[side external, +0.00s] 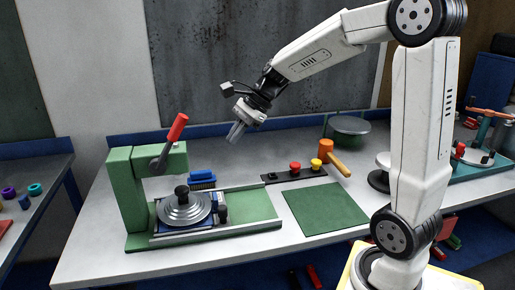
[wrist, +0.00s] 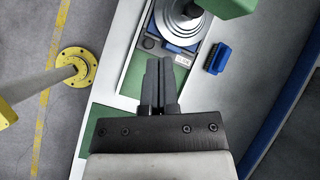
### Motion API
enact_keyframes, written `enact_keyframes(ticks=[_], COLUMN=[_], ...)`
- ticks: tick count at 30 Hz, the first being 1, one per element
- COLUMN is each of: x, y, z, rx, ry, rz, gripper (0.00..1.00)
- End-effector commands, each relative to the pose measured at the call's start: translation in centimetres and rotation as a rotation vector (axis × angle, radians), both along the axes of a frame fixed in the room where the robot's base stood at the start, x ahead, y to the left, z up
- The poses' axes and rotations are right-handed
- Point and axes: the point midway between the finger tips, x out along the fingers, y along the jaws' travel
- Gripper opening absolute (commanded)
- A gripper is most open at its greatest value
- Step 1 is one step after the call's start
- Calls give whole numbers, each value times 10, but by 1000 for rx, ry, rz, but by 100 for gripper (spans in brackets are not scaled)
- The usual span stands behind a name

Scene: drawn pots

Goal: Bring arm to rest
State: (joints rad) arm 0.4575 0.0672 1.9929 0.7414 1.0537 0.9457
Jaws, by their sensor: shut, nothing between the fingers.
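My gripper (side external: 236,132) is in the air above the grey workbench (side external: 100,240) in the side external view, with its fingers pointing down. It also shows in the wrist view (wrist: 158,64), where the two fingers are together with nothing between them. My gripper is clear of everything on the bench. Below it and to the left stands a green press (side external: 125,190) with a red-handled lever (side external: 177,128). A silver lid with a black knob (side external: 184,208) sits in a blue fixture on the press's rail.
A blue brush (side external: 202,179) lies behind the press. A strip with red (side external: 295,168) and yellow (side external: 316,164) buttons, an orange mallet (side external: 328,156) and a green mat (side external: 325,208) are to the right. A pan (side external: 349,126) stands at the back. The mat is bare.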

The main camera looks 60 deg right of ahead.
Motion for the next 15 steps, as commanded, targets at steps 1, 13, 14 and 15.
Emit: enact_keyframes(ticks=[1,13,14,15], x=[-7,-77,-82,-88], y=[10,57,59,63], z=[-18,-126,-132,-138], rx=[-75,-669,-703,-744], ry=[-1,-133,-150,-173], rz=[85,991,1067,1160], gripper=[0,0,0,0])
